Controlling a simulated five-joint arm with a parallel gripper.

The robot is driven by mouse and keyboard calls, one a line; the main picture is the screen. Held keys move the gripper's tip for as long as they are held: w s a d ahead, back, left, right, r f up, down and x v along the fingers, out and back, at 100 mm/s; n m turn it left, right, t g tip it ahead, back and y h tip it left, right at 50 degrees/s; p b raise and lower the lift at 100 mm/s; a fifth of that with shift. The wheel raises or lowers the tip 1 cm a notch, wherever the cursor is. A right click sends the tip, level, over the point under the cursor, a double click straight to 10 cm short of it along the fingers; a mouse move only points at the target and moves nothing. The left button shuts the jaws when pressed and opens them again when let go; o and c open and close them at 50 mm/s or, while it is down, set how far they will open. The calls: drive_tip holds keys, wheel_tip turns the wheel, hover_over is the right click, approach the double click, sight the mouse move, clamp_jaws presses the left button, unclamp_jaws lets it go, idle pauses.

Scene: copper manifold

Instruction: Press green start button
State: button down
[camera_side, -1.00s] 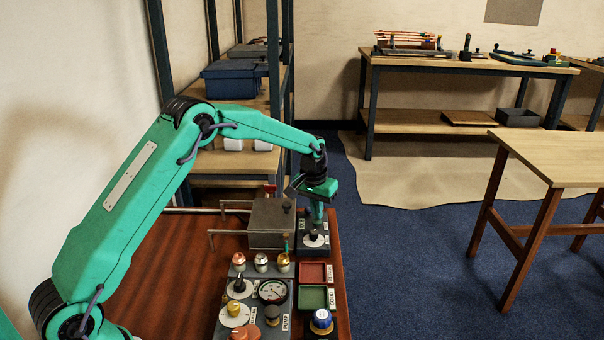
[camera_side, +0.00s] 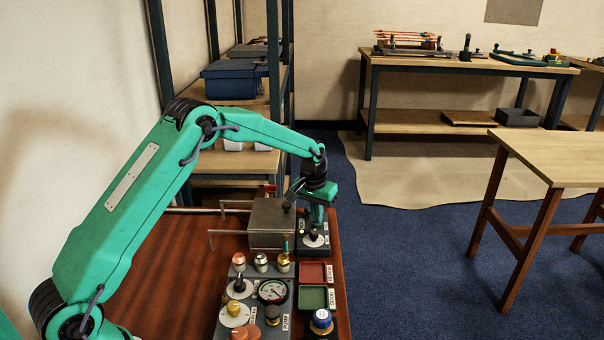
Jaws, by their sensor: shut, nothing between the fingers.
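My gripper (camera_side: 316,217) is shut and empty. It points down over a small dark box (camera_side: 314,250) at the back right of the wooden bench, with its tips close above the box. The box carries a white disc with a black knob (camera_side: 313,236); I cannot tell whether the fingers touch it. I cannot make out a green start button for certain; part of the box top is hidden behind the gripper.
In front are a grey panel (camera_side: 250,312) with knobs and a gauge, a red tray (camera_side: 312,273), a green tray (camera_side: 312,297) and a blue knob (camera_side: 321,321). The bench's left part is clear.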

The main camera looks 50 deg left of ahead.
wheel_tip(320, 180, up, 8)
idle(1.4)
drive_tip(key=shift+r, duration=0.15)
drive_tip(key=s+d+r+m+t, duration=0.1)
drive_tip(key=s+d+r, duration=0.1)
drive_tip(key=s+r, duration=0.6)
drive_tip(key=s+d+r+m+t, duration=0.1)
drive_tip(key=s+d+r, duration=0.1)
drive_tip(key=s+r, duration=0.6)
drive_tip(key=s+f+t, duration=0.1)
drive_tip(key=s+f, duration=0.1)
drive_tip(key=s, duration=0.8)
drive_tip(key=s+d+f+m, duration=0.1)
drive_tip(key=s+f, duration=0.1)
drive_tip(key=s, duration=0.9)
drive_tip(key=shift+s+d+f+t, duration=0.15)
drive_tip(key=shift+s+t, duration=0.05)
drive_tip(key=shift+t, duration=0.2)
